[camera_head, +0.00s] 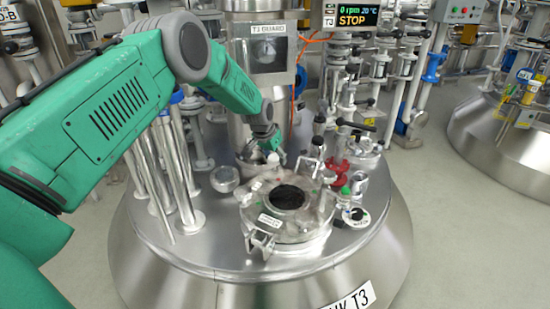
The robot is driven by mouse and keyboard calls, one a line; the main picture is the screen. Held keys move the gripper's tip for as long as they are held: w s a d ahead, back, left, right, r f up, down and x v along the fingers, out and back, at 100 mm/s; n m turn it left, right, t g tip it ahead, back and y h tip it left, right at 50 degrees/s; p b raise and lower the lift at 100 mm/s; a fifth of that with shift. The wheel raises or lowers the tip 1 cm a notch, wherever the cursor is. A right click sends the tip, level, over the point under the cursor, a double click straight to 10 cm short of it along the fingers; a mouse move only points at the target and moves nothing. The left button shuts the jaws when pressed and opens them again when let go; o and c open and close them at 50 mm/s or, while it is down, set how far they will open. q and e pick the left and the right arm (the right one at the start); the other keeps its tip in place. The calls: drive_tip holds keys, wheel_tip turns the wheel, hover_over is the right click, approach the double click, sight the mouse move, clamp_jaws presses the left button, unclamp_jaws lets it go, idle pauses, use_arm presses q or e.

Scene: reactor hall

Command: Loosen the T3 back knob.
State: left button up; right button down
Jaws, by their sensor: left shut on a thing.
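The steel T3 reactor (200,262) fills the middle of the view, with its label at the front. A round manway cover (292,235) with a dark round opening sits on its top. My left arm reaches in from the left, and my left gripper (270,158) is at the back-left edge of this cover. It is shut on the T3 back knob, which is mostly hidden by the fingers. A metal clamp (262,240) is at the front left. My right gripper is not in view.
A steel column with a "TJ GUARD" plate (265,28) rises behind the gripper. A display (351,16) reads 0 rpm, 20 °C, STOP. Upright pipes (178,180) stand to the left of the cover. Valves and a red fitting (337,170) crowd the right.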

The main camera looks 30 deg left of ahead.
use_arm(q)
drive_tip(key=n+y+p, duration=0.1)
drive_tip(key=n+p, duration=0.2)
drive_tip(key=shift+r, duration=0.1)
drive_tip(key=shift+n+y+p, duration=0.35)
drive_tip(key=shift+n+y, duration=0.05)
drive_tip(key=shift+n, duration=0.5)
drive_tip(key=shift+n+g+y, duration=0.3)
drive_tip(key=shift+n, duration=0.6)
drive_tip(key=n, duration=0.1)
drive_tip(key=n+y+b, duration=0.1)
drive_tip(key=shift+f+n+g, duration=0.3)
drive_tip(key=shift+n, duration=0.1)
drive_tip(key=n+g+b, duration=0.1)
drive_tip(key=n+b, duration=0.1)
drive_tip(key=n+y+b, duration=0.1)
drive_tip(key=n+b, duration=0.1)
drive_tip(key=n, duration=0.1)
drive_tip(key=shift+d+g, duration=0.1)
drive_tip(key=shift+g, duration=0.3)
drive_tip(key=shift+n+b, duration=0.65)
drive_tip(key=shift+n, duration=0.25)
drive_tip(key=shift+r+n+g+b, duration=0.1)
drive_tip(key=shift+n+g+b, duration=0.25)
drive_tip(key=shift+n+g, duration=0.55)
drive_tip(key=shift+d+n, duration=0.1)
drive_tip(key=shift+n, duration=0.2)
